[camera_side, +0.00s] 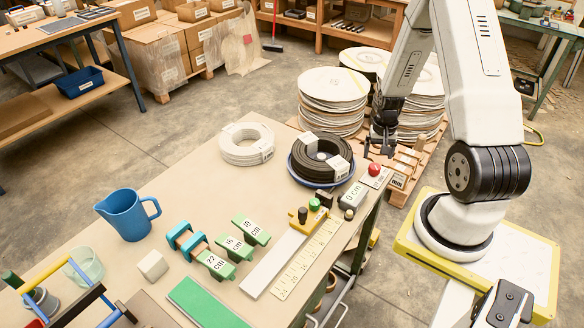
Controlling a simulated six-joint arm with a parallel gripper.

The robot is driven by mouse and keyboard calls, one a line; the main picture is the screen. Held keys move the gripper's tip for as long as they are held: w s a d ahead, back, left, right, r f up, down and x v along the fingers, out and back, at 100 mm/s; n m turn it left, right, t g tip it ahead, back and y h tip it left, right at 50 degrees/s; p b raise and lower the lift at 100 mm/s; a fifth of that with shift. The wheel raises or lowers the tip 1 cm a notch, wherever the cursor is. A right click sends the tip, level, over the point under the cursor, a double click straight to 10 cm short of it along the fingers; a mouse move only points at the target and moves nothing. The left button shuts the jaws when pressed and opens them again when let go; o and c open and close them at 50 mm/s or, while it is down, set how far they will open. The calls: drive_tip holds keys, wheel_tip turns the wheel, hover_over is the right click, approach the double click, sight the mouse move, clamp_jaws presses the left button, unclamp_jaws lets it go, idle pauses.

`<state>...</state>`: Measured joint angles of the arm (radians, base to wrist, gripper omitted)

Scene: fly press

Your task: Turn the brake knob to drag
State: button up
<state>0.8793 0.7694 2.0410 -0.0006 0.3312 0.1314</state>
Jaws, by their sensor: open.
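No knob in the side view is readably marked as the brake or as drag, so I cannot tell which one it is or how it is set. A black knob (302,215) stands on a yellow base by the white strip, beside a green-topped knob (314,204). A red ball knob (374,169) sits on a grey plate beyond the "0 cm" block (353,195). My gripper (377,152) is open and empty, pointing down above the far end of the bench, near the red knob and apart from it.
The bench (190,180) holds a blue jug (128,214), green blocks labelled in cm (233,248), a ruler strip (305,260) and a green plate (205,302). White (246,145) and black (320,158) coils lie at the far end. Stacked discs (332,100) stand behind.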

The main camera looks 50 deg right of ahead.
sight(375, 166)
drive_tip(key=shift+f, duration=2.45)
clamp_jaws()
drive_tip(key=shift+n, duration=0.4)
drive_tip(key=n, duration=0.8)
